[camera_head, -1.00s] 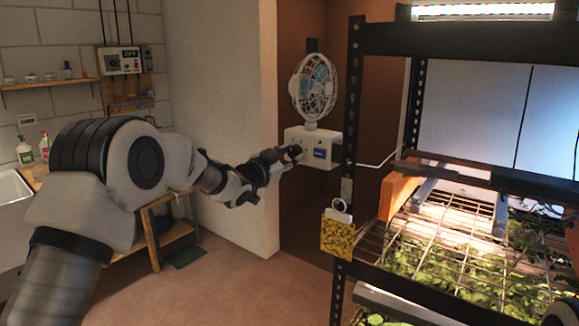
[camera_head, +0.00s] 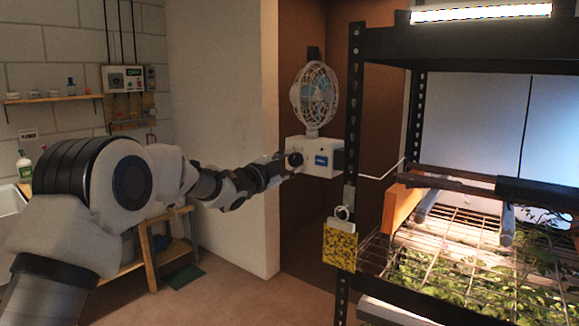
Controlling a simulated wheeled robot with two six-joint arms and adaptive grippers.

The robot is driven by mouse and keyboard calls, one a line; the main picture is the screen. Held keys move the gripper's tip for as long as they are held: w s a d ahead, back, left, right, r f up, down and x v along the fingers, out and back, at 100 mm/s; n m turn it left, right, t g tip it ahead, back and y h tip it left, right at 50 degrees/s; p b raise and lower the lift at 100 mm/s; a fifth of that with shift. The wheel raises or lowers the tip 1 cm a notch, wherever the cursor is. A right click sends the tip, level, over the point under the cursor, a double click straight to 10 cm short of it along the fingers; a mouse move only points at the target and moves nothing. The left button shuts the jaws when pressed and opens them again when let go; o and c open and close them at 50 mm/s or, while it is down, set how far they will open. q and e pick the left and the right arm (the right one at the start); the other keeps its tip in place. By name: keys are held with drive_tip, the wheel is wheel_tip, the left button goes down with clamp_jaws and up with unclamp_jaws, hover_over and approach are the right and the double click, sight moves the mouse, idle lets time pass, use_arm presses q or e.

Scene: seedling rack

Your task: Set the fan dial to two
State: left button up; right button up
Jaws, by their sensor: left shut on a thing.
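A white fan (camera_head: 313,95) with a round cage stands on a white control box (camera_head: 322,157) fixed beside the rack post. A dark round dial (camera_head: 295,159) is on the left part of the box's front, next to a blue label (camera_head: 321,160). My left gripper (camera_head: 288,163) reaches in from the left and is shut on the dial. The dial's setting is too small to read. My right gripper is not in view.
The black rack (camera_head: 350,130) with lit wire shelves and seedlings fills the right. A yellow card (camera_head: 340,246) hangs on its post. A white wall edge (camera_head: 270,130) is close behind my left arm. The floor at the middle is clear.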

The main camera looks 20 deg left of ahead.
use_arm(q)
drive_tip(key=shift+r, duration=0.1)
drive_tip(key=o, duration=1.2)
drive_tip(key=shift+w, duration=0.1)
drive_tip(key=shift+c, duration=0.2)
drive_tip(key=v, duration=1.2)
